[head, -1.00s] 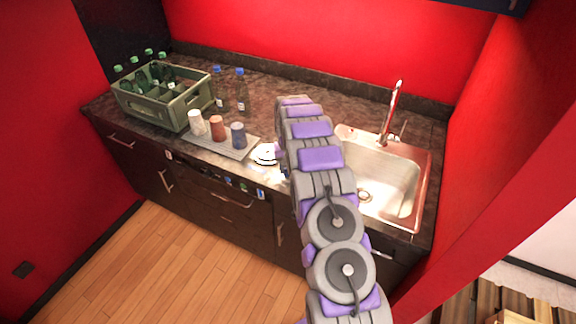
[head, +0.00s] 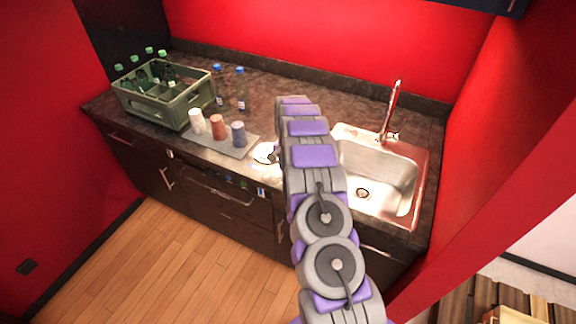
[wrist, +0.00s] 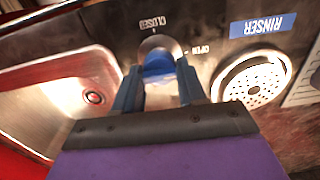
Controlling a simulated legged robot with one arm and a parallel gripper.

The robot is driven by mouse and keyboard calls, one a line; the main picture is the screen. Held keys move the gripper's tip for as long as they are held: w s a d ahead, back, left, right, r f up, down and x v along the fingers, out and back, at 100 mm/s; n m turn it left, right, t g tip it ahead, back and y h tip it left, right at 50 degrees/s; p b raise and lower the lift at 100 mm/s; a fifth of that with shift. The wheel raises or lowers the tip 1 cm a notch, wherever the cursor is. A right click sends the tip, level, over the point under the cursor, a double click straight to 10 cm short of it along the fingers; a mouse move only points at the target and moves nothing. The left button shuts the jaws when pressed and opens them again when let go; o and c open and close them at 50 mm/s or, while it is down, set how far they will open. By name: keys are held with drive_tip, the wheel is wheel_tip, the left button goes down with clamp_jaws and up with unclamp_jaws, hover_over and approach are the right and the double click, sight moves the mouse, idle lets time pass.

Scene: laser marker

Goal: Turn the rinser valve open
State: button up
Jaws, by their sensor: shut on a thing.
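The rinser valve (wrist: 158,64) is a blue knob on a pale round base in the wrist view. A CLOSED label (wrist: 155,22) is above it and an OPEN label (wrist: 198,50) is to its right. My gripper (wrist: 157,76) is shut on the knob, one blue finger on each side. Which mark the knob points to is not clear. The round perforated rinser (wrist: 255,84) lies right of the valve, under a blue RINSER label (wrist: 262,25). In the head view the rinser (head: 264,153) shows beside my arm, which hides the valve and my gripper.
The steel sink (head: 385,170) with its upright faucet (head: 390,112) is right of my arm. A grey tray (head: 235,147) with three cups, two bottles (head: 230,90) and a green crate (head: 165,105) of bottles stand left on the dark counter (head: 300,80).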

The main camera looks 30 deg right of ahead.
drive_tip(key=shift+w+r, duration=0.1)
drive_tip(key=shift+w, duration=0.05)
drive_tip(key=o, duration=1.1)
drive_tip(key=shift+c, duration=0.2)
wheel_tip(320, 180, up, 17)
drive_tip(key=shift+p, duration=0.35)
drive_tip(key=shift+r, duration=0.1)
